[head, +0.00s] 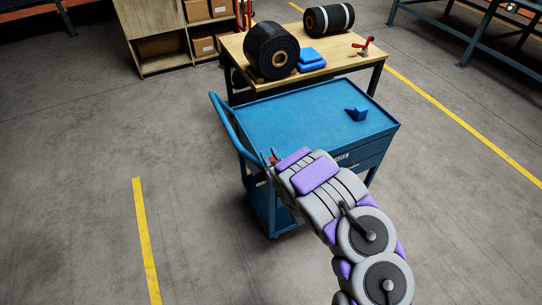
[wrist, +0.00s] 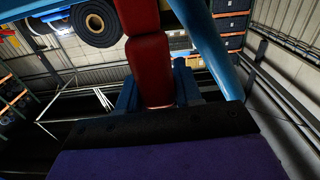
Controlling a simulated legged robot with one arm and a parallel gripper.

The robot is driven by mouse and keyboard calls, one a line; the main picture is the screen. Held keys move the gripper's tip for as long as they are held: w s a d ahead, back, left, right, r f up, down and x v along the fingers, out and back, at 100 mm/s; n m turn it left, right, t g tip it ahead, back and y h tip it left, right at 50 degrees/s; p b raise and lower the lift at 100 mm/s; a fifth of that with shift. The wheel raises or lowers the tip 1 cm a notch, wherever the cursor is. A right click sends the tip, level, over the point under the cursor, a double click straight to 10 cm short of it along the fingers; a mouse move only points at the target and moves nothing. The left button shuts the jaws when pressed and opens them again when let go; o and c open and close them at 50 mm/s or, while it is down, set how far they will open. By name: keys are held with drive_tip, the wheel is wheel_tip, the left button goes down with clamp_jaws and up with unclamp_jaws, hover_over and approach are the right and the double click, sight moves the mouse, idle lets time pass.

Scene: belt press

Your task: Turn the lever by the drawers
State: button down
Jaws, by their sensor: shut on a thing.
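The blue cart (head: 310,115) has drawers (head: 348,160) in its front side below the top. The red lever (head: 273,158) shows as a small bit at the cart's left end, near the drawers, mostly hidden by my arm. In the wrist view the red lever (wrist: 149,65) runs down the middle of the picture, between blue parts. My gripper (head: 268,165) is at the lever, and its fingers are largely hidden in the head view. It is shut on the lever.
The cart's blue push handle (head: 224,125) rises close to my gripper and crosses the wrist view (wrist: 205,45). Behind stands a wooden table (head: 340,62) with black rolls (head: 271,50). Floor to the left is clear.

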drive_tip(key=shift+s+a+f+n, duration=0.1)
drive_tip(key=shift+s+a+n, duration=0.25)
drive_tip(key=shift+a+n, duration=0.25)
drive_tip(key=c, duration=0.8)
unclamp_jaws()
drive_tip(key=shift+c, duration=0.2)
